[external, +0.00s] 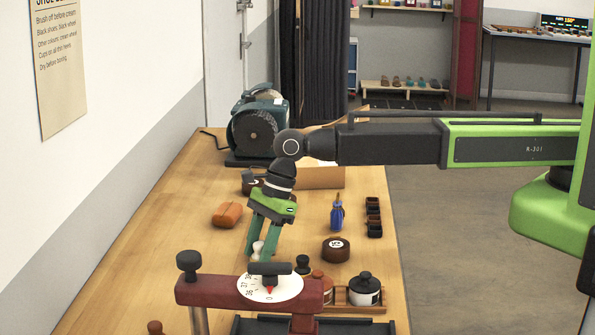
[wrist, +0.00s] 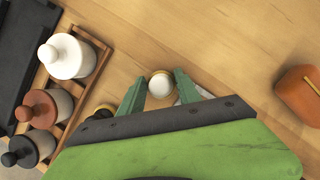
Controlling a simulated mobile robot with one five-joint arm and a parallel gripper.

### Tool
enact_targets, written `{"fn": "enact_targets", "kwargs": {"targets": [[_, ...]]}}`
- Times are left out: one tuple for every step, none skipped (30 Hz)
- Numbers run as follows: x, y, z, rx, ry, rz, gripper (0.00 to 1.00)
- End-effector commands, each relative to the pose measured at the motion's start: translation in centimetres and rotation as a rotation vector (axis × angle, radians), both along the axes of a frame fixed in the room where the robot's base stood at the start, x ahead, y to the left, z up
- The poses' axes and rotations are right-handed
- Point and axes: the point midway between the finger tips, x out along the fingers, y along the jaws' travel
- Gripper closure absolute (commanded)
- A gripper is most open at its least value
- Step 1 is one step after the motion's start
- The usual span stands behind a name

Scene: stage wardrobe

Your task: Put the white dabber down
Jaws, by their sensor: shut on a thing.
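The white dabber (wrist: 160,85) shows in the wrist view as a round white head with a tan ring, between my two green fingers. In the external view the white dabber (external: 257,248) is a small pale shape at my fingertips. My gripper (external: 262,252) points down over the wooden bench (external: 178,205) and is shut on the dabber. My gripper also shows in the wrist view (wrist: 158,90). The dabber's lower end is hidden, and I cannot tell whether it touches the bench.
A dark red stand with a white dial (external: 285,292) is in front of my gripper. A wooden rack (wrist: 87,75) of lidded jars is at left in the wrist view. An orange-brown block (external: 227,215), blue bottle (external: 337,218) and dark round tin (external: 336,250) stand around.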

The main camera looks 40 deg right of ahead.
Motion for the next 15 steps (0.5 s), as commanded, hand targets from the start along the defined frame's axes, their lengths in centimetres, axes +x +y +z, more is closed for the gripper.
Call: {"fn": "enact_targets", "kwargs": {"targets": [[0.0, 0.0, 0.0, 0.000, 0.000, 0.000, 1.00], [0.0, 0.0, 0.0, 0.000, 0.000, 0.000, 1.00], [0.0, 0.0, 0.1, 0.000, 0.000, 0.000, 1.00], [0.0, 0.0, 0.2, 0.000, 0.000, 0.000, 1.00], [0.0, 0.0, 0.3, 0.000, 0.000, 0.000, 1.00], [0.0, 0.0, 0.6, 0.000, 0.000, 0.000, 1.00], [0.0, 0.0, 0.9, 0.000, 0.000, 0.000, 1.00], [0.0, 0.0, 1.2, 0.000, 0.000, 0.000, 1.00], [0.0, 0.0, 1.7, 0.000, 0.000, 0.000, 1.00], [0.0, 0.0, 2.1, 0.000, 0.000, 0.000, 1.00], [0.0, 0.0, 2.5, 0.000, 0.000, 0.000, 1.00], [0.0, 0.0, 3.2, 0.000, 0.000, 0.000, 1.00], [0.0, 0.0, 3.7, 0.000, 0.000, 0.000, 1.00], [0.0, 0.0, 4.2, 0.000, 0.000, 0.000, 1.00], [0.0, 0.0, 4.9, 0.000, -0.001, 0.000, 1.00]]}}
